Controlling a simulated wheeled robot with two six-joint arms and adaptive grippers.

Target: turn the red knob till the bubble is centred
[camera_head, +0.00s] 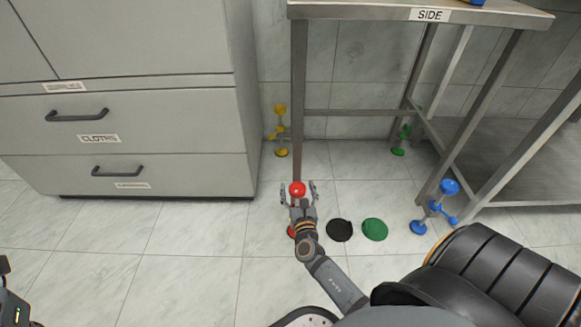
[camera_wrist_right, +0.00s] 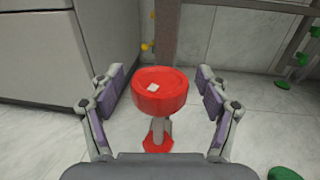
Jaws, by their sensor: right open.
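The red knob (camera_head: 297,188) is a round red cap on a short post near the foot of the steel table's front left leg. In the right wrist view the red knob (camera_wrist_right: 160,92) has a small white mark on its top and a red foot below. My right gripper (camera_head: 298,191) is open, with one finger on each side of the knob. In the right wrist view the fingers of my right gripper (camera_wrist_right: 160,82) stand apart from the knob, with gaps on both sides. No bubble can be made out. My left gripper does not show.
The steel table (camera_head: 360,12) has yellow (camera_head: 281,130), green (camera_head: 401,138) and blue (camera_head: 439,208) feet at its other legs. A black disc (camera_head: 339,230) and a green disc (camera_head: 374,229) lie on the floor. A grey drawer cabinet (camera_head: 180,150) stands left.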

